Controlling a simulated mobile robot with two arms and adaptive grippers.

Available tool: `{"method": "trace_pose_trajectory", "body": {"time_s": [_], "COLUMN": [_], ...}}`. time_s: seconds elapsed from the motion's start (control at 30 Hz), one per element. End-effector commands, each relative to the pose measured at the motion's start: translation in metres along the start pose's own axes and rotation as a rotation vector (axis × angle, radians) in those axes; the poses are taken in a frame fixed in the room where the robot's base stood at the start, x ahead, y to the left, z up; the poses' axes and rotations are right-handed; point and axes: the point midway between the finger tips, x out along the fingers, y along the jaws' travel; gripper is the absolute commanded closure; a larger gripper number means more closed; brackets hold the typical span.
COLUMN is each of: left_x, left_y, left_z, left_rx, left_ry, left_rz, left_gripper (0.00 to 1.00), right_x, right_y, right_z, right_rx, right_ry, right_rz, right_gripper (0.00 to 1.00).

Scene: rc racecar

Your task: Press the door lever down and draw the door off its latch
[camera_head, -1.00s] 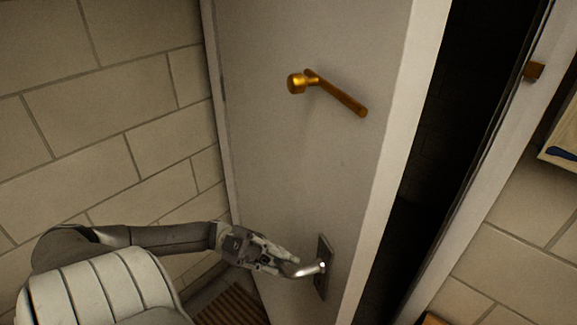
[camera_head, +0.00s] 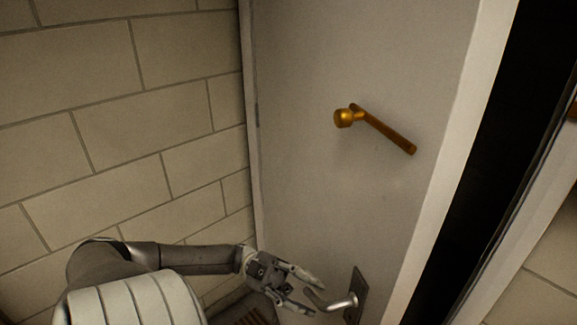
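The grey-white door (camera_head: 330,190) stands ajar, with a dark gap between its right edge and the frame. The silver door lever (camera_head: 334,304) sits on a dark plate (camera_head: 359,293) low on the door, its free end pointing left. My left gripper (camera_head: 310,293) is at the lever's free end, its two fingers spread apart. The curved lever tip lies at the mouth of the fingers; whether they touch it I cannot tell. My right gripper is not in view.
A brass bar fitting (camera_head: 383,131) sticks out from the door above the lever. A tiled wall (camera_head: 110,120) fills the left side. The dark opening (camera_head: 490,170) beyond the door's edge lies to the right, with the white frame (camera_head: 520,255) beside it.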

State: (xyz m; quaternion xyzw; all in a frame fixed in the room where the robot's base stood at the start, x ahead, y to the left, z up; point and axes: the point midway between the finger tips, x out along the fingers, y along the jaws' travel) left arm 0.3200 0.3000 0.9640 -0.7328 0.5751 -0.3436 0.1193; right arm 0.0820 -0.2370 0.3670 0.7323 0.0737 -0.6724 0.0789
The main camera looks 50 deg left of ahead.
Motion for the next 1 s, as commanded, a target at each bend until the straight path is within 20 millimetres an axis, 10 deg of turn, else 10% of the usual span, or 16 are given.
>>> {"method": "trace_pose_trajectory", "body": {"time_s": [0.6,1.0], "left_x": [-0.094,-0.114], "left_y": [-0.001,0.000], "left_z": [0.001,0.000], "left_rx": [0.002,0.000], "left_ry": [-0.003,0.000], "left_rz": [-0.003,-0.001], "left_gripper": [0.65,0.65], "right_x": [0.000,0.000], "right_y": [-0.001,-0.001], "right_z": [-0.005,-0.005], "right_rx": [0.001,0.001], "right_ry": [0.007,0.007], "right_rz": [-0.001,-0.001], "right_gripper": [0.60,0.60]}}
